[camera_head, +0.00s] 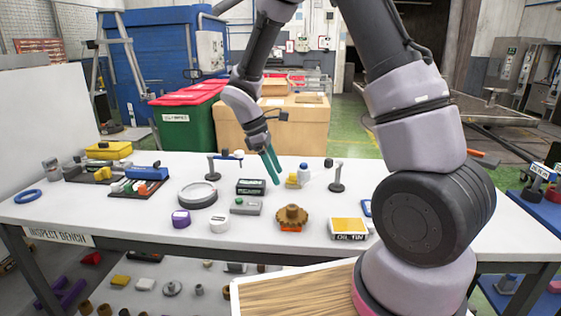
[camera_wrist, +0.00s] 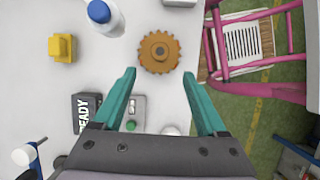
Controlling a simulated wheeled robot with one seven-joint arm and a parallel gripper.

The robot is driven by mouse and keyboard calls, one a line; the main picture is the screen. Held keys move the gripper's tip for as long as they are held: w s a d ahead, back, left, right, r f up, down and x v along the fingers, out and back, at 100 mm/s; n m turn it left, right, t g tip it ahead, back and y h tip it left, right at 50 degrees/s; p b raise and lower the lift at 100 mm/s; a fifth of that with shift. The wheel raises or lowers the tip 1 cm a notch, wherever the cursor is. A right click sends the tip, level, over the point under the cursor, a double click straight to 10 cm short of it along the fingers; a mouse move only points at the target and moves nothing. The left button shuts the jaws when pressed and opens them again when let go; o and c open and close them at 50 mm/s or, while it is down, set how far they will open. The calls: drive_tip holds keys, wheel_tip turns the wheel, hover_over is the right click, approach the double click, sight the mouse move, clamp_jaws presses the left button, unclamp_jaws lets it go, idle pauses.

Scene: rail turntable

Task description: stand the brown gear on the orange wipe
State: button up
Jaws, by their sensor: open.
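The brown gear (camera_head: 291,214) sits toward the front edge of the white table. A small strip of the orange wipe (camera_head: 291,229) shows under the gear's front in the head view; the rest is hidden by the gear. The gear appears to rest on it, though how well centred I cannot tell. In the wrist view the gear (camera_wrist: 159,52) lies flat just beyond the fingertips, and no wipe shows around it. My gripper (camera_head: 272,175) has teal fingers and is above the table, behind the gear. In the wrist view my gripper (camera_wrist: 160,75) is open, with nothing between its fingers.
A black box (camera_head: 250,187) and a white-and-blue bottle (camera_head: 304,174) are farther back. The table's front edge is close to the gear.

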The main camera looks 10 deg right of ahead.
drive_tip(key=s+d+r+m+t+y, duration=0.2)
drive_tip(key=s+r+m, duration=0.3)
drive_tip(key=r, duration=0.3)
drive_tip(key=s+d+r+m+t+y, duration=0.2)
drive_tip(key=s+d+r+m+t, duration=0.1)
drive_tip(key=r+m, duration=0.4)
drive_tip(key=s+d+r+m+t+y, duration=0.2)
drive_tip(key=s+d+r+m, duration=0.3)
drive_tip(key=s+r, duration=0.3)
wheel_tip(320, 180, up, 4)
drive_tip(key=shift+f+m+t, duration=0.25)
drive_tip(key=shift+m+t, duration=0.55)
